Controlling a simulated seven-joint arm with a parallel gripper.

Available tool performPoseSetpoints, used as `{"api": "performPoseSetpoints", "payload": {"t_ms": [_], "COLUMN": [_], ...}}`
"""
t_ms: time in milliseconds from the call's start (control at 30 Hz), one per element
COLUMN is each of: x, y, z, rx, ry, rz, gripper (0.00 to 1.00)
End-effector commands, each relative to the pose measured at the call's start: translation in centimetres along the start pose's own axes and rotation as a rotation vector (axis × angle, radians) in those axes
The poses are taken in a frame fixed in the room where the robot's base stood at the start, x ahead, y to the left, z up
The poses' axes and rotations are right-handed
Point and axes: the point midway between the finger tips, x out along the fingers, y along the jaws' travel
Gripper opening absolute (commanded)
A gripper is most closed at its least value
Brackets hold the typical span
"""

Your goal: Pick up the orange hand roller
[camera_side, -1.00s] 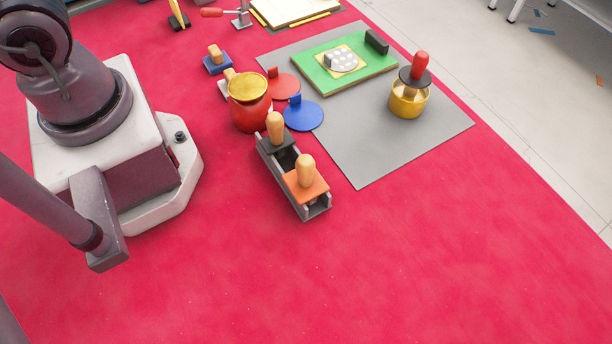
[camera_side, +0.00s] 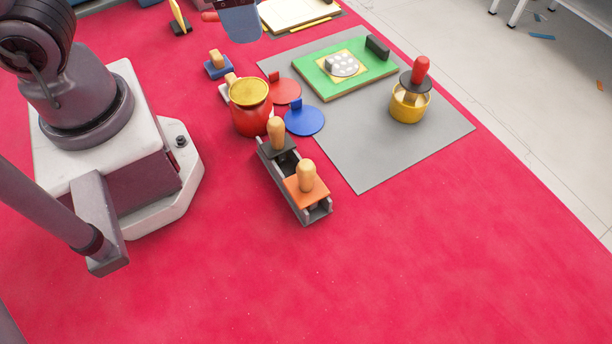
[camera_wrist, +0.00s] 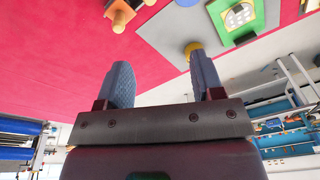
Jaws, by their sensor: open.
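The orange hand roller (camera_side: 306,190) has an upright wooden handle. It rests at the near end of a long grey rack (camera_side: 318,214), next to a black tool with a similar wooden handle (camera_side: 276,133). In the wrist view, an orange piece with a wooden handle, which looks like the roller (camera_wrist: 119,14), shows at the top edge, partly cut off. My gripper (camera_wrist: 160,62) is open, with its two blue-grey fingers apart and nothing between them. In the side view, a blue-grey part that looks like my gripper's finger (camera_side: 239,21) hangs at the top edge, far from the roller.
A red pot with a yellow top (camera_side: 250,108) stands just behind the rack. Blue (camera_side: 304,122) and red (camera_side: 286,92) discs lie beside it. A grey mat (camera_side: 370,160) holds a green board (camera_side: 318,79) and a yellow cup-shaped tool (camera_side: 409,107).

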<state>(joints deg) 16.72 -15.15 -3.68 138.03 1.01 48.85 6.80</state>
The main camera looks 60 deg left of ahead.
Motion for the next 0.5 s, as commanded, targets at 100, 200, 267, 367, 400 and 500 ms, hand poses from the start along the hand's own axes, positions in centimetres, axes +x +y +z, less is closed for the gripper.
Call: {"api": "performPoseSetpoints", "payload": {"t_ms": [100, 200, 267, 367, 400, 500], "x": [3.7, 6.4, 7.9, 9.8, 10.2, 9.9], "y": [3.3, 5.9, 7.2, 9.0, 9.3, 9.4], "z": [-1.6, -2.5, -2.9, -3.6, -4.0, -5.0], "rx": [0.277, 0.508, 0.639, 0.842, 0.906, 1.013], "ry": [-0.099, -0.149, -0.168, -0.171, -0.160, -0.112], "rz": [0.036, 0.069, 0.089, 0.119, 0.125, 0.119], "gripper": [0.61, 0.61, 0.61, 0.61, 0.61, 0.61]}}
